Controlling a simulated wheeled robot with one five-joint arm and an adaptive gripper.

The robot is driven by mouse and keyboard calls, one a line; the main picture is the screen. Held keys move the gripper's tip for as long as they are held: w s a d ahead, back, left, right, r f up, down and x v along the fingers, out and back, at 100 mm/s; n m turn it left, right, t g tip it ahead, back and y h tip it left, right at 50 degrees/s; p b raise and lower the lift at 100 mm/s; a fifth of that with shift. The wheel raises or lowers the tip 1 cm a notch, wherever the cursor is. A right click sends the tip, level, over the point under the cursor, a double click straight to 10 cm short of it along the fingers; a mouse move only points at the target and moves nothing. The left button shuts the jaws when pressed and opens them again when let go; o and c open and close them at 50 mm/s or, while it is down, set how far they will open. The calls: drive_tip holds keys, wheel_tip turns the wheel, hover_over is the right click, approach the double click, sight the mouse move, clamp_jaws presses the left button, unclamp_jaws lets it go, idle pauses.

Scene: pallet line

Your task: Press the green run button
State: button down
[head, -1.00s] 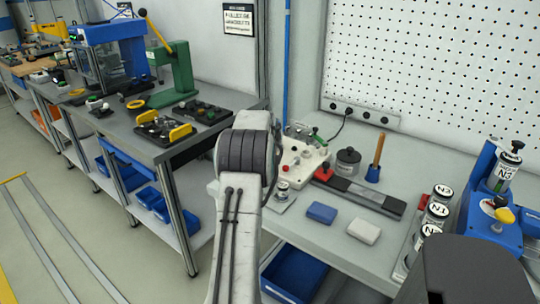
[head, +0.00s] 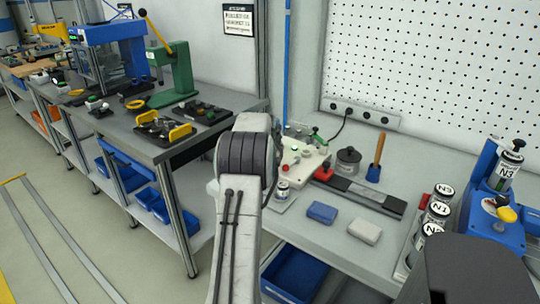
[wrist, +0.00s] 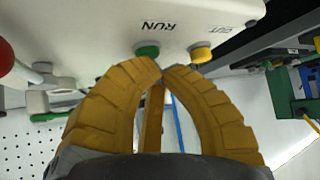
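The green button (wrist: 147,50) sits on a white control box (wrist: 110,22), beside the word RUN, upside down in the wrist view. A yellow button (wrist: 201,54) is to its right. My gripper (wrist: 162,66) has its two orange-brown fingers brought together at the tips, with nothing seen between them. The tips are right by the green button; I cannot tell whether they touch it. In the head view the white control box (head: 313,160) stands on the bench, partly hidden behind my arm, and my gripper is hidden.
A red knob (wrist: 4,58) is at the left edge of the wrist view. Around the box on the bench are a dark round pot (head: 348,162), a wooden-handled tool (head: 378,152), a blue block (head: 322,212), a white block (head: 364,232) and labelled cans (head: 438,210).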

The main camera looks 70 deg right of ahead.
idle(0.4)
drive_tip(key=shift+r+p, duration=0.75)
drive_tip(key=shift+r, duration=0.15)
drive_tip(key=shift+r, duration=0.1)
drive_tip(key=shift+r+p, duration=1.9)
drive_tip(key=shift+r, duration=0.55)
